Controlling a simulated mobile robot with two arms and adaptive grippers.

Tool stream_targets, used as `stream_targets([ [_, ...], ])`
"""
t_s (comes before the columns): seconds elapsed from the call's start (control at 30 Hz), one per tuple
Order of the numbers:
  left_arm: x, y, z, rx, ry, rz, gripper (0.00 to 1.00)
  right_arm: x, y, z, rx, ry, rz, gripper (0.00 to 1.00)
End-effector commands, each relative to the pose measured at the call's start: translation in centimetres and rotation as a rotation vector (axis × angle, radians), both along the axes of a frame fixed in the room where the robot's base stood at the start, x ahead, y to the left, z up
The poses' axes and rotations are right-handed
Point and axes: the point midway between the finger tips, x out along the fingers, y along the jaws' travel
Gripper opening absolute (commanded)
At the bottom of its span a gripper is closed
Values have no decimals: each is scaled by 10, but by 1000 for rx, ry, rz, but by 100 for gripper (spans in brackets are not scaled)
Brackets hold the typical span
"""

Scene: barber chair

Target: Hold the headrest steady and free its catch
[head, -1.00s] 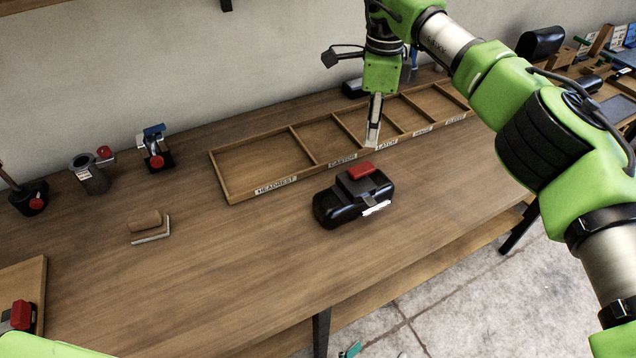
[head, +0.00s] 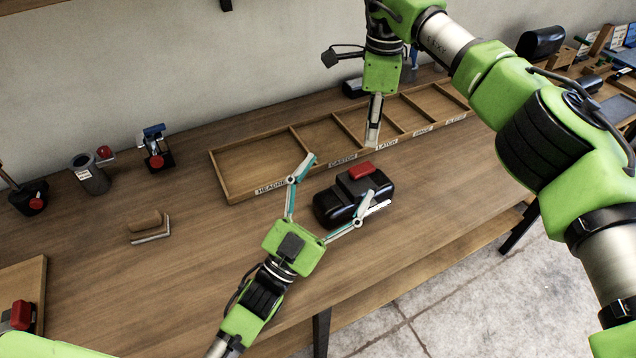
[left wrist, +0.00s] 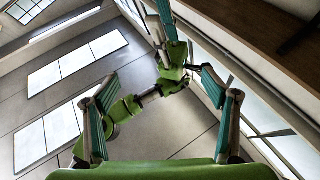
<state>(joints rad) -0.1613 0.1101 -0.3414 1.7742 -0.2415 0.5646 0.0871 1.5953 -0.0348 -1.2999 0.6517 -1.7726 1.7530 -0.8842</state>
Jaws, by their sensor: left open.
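The headrest (head: 327,211) is a black padded block lying on the wooden bench, with a red catch (head: 361,171) on top. My left gripper (head: 337,183) is open in front of it. One finger is left of the headrest in the picture, and the other overlaps its front right side. I cannot tell whether either touches it. The left wrist view shows the two spread fingers (left wrist: 155,105) with nothing between them but the background arm; the headrest is not seen there. My right gripper (head: 373,122) hangs behind the headrest, over the tray, seen edge-on.
A divided wooden tray (head: 228,182) with labelled compartments lies along the back. A wooden-handled brush or block (head: 146,225), a grey cup (head: 92,178) and a small red-knobbed clamp (head: 156,150) stand on the left. The bench between them and the headrest is clear.

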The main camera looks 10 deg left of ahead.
Motion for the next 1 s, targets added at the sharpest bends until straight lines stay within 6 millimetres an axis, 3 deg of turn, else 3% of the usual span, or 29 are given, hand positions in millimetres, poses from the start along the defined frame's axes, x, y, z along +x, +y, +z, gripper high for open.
stream_targets([
  [0.1, 3, -7, -6, 381, -198, 107, 78, 0, 0, 0, 0, 0, 0, 28],
  [0.3, 10, -10, -24, 978, -584, 292, 78, 0, 0, 0, 0, 0, 0, 28],
  [0.6, 32, 15, -54, 1741, -1265, 551, 78, 0, 0, 0, 0, 0, 0, 28],
  [0.8, 44, 34, -63, 2016, -1600, 655, 78, 0, 0, 0, 0, 0, 0, 28],
  [1.0, 48, 41, -71, 2100, -1719, 687, 78, 0, 0, 0, 0, 0, 0, 28],
])
